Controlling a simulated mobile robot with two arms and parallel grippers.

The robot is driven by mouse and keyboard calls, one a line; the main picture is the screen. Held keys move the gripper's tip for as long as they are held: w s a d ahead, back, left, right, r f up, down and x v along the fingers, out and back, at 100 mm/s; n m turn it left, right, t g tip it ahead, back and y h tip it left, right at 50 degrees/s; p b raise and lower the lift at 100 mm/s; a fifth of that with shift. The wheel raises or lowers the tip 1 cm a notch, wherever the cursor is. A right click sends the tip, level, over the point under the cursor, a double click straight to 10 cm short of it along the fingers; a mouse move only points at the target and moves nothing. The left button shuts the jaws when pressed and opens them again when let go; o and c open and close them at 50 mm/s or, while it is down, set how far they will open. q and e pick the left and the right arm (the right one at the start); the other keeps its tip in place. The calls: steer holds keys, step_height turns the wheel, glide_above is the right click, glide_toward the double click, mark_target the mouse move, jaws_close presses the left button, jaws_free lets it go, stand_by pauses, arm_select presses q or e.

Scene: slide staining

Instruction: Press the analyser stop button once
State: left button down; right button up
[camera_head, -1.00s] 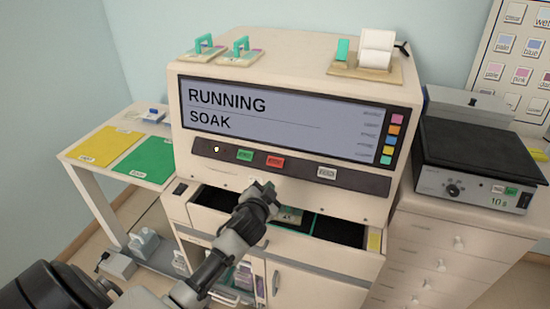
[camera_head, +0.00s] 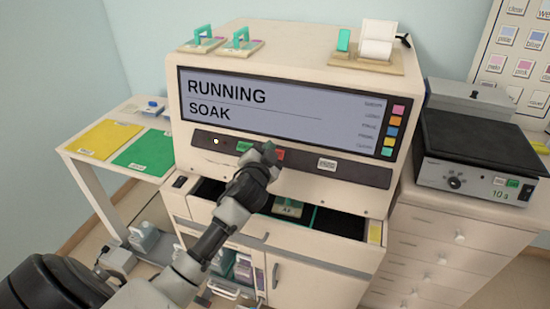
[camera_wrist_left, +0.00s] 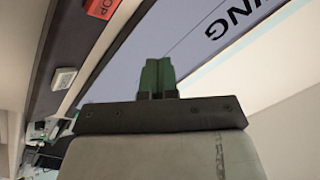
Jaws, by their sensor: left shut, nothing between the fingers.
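The analyser (camera_head: 340,190) shows "RUNNING SOAK" on its wide screen (camera_head: 300,105). On the dark button strip below it, the red button (camera_head: 280,154) is partly covered by my left gripper. That button also shows at the top edge of the left wrist view (camera_wrist_left: 102,8), its lettering cut off. My left gripper (camera_head: 268,152) is shut and empty, its tips in front of the strip between the green button (camera_head: 243,147) and the red one. In the wrist view its closed fingers (camera_wrist_left: 158,76) appear over the screen. I cannot tell whether they touch the panel.
A pale button (camera_head: 327,164) sits further right on the strip. An open drawer (camera_head: 340,222) with dark compartments lies below. A hotplate-like device (camera_head: 478,150) stands at right, a side table with yellow and green mats (camera_head: 145,153) at left.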

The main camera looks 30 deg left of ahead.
arm_select(q)
steer(key=w+a+f+b, duration=0.1)
steer(key=w+f+b, duration=0.3)
steer(key=shift+w+f, duration=0.25)
steer(key=shift+f, duration=0.05)
stand_by(1.8)
steer(key=shift+f+b, duration=0.1)
steer(key=shift+b, duration=0.2)
steer(key=shift+w+a+f, duration=0.1)
steer(key=shift+w+f, duration=0.1)
steer(key=shift+w, duration=0.05)
